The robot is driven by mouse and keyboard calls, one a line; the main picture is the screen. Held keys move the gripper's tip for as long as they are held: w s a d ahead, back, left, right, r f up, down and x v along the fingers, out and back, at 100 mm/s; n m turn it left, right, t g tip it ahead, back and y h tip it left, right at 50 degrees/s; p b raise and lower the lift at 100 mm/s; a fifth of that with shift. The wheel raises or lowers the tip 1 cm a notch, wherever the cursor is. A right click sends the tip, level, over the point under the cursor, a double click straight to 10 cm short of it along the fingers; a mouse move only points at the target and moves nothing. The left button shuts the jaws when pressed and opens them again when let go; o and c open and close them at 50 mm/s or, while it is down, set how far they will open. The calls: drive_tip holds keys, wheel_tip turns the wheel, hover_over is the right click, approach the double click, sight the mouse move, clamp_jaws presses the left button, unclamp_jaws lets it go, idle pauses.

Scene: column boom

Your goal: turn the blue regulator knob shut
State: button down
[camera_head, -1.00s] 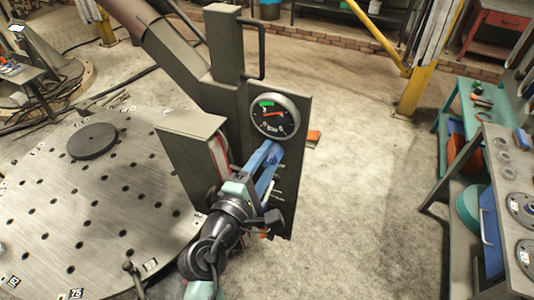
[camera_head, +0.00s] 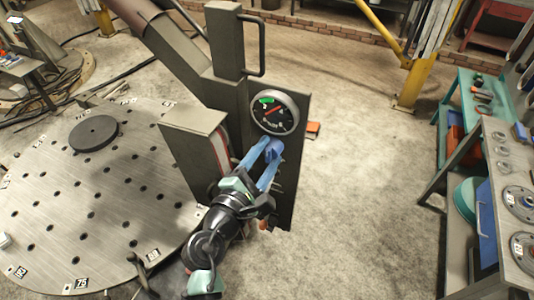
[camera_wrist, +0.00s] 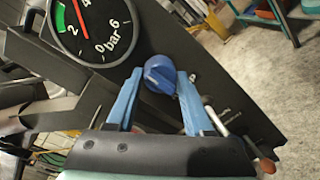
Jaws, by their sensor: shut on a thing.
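The blue regulator knob (camera_head: 275,148) is on the dark panel, just below the round gauge (camera_head: 274,113). In the wrist view the knob (camera_wrist: 160,74) sits between the two blue fingers of my gripper (camera_wrist: 158,82). In the head view my gripper (camera_head: 267,152) reaches up to the knob from below and is shut on it. In the wrist view the gauge face (camera_wrist: 88,24) reads bar, with a green band and a red needle lying between the 2 and the 4. The fingers partly hide the knob's sides.
A lever with an orange tip (camera_wrist: 266,166) sticks out beside my gripper. A grey box (camera_head: 193,121) juts from the panel's left. A round perforated table (camera_head: 70,185) stands at left, and benches (camera_head: 480,190) at right.

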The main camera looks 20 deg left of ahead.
drive_tip(key=shift+r, duration=0.15)
drive_tip(key=shift+c, duration=1.6)
unclamp_jaws()
drive_tip(key=shift+s+f, duration=0.2)
drive_tip(key=shift+s, duration=0.1)
drive_tip(key=s+b, duration=0.4)
drive_tip(key=s, duration=0.8)
drive_tip(key=shift+s+a+r+b, duration=0.2)
drive_tip(key=shift+a+r+b, duration=0.2)
drive_tip(key=shift+r, duration=0.05)
